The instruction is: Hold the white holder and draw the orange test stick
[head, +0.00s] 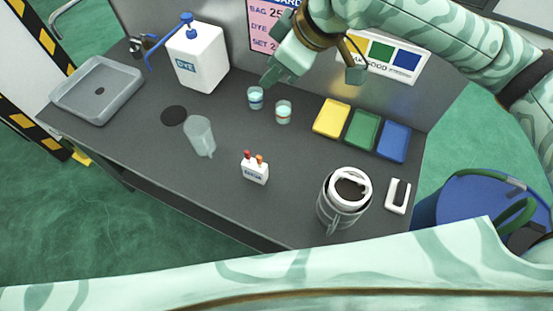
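The white holder (255,174) stands upright on the dark grey bench, near the bench's front edge. The orange test stick (260,160) stands in its top at the right, and a red-tipped stick (247,155) stands to its left. My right gripper (268,82) reaches in from the upper right, over the back of the bench, just above a small glass cup. It is well away from the holder and touches neither it nor the sticks. Its fingertips are too small and overlapped to show whether they are open. My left gripper is not in view.
Two small cups (283,112) stand behind the holder, a clear beaker (200,138) left of it. A pot (338,213) stands at right, with yellow, green and blue trays (362,130) behind. A white DYE jug (203,62) and grey tray (78,97) are at left.

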